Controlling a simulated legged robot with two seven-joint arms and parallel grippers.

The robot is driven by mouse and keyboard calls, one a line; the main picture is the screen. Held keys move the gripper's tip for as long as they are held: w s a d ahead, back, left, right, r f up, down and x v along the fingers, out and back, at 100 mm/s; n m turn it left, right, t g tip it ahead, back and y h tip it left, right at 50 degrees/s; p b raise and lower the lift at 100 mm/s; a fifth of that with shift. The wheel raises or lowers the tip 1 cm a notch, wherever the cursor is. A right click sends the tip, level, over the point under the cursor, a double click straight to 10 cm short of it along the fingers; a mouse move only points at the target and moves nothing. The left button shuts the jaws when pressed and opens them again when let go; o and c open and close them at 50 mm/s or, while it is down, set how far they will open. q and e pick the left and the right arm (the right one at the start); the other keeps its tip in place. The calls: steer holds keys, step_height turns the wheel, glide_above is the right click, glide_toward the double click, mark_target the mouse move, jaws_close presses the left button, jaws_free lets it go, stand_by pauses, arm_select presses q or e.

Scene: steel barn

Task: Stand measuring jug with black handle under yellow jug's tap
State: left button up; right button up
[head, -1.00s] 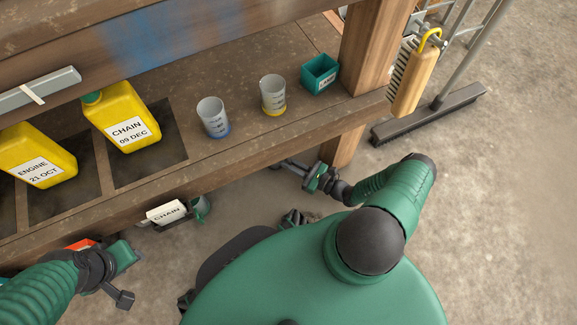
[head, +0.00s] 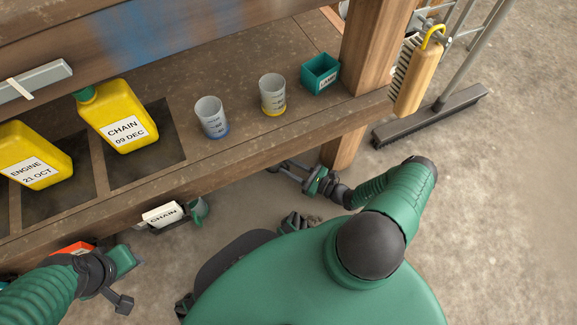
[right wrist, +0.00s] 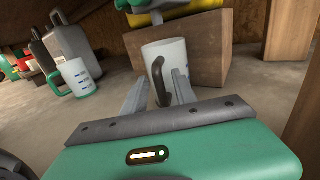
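In the right wrist view a white measuring jug (right wrist: 177,58) with a black handle (right wrist: 159,78) stands upright in front of a wooden block. My right gripper (right wrist: 160,93) is open, with one finger on each side of the handle; whether they touch it I cannot tell. In the head view this gripper (head: 290,170) reaches in below the bench edge, and the jug is hidden there. Something yellow and green (right wrist: 180,14) lies on the block, cut off at the top. My left gripper (head: 122,290) is at lower left; its finger gap is unclear.
Yellow jugs labelled CHAIN (head: 118,115) and ENGINE (head: 32,155) stand on the bench. Two measuring cups (head: 211,117) and a teal box (head: 320,74) stand beside them. A green-handled measuring jug (right wrist: 77,77) and a grey canister (right wrist: 70,48) stand left in the wrist view.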

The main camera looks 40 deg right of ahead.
steer(key=p+v, duration=0.4)
steer(key=v, duration=0.7)
steer(key=shift+r, duration=0.15)
steer(key=shift+s, duration=0.3)
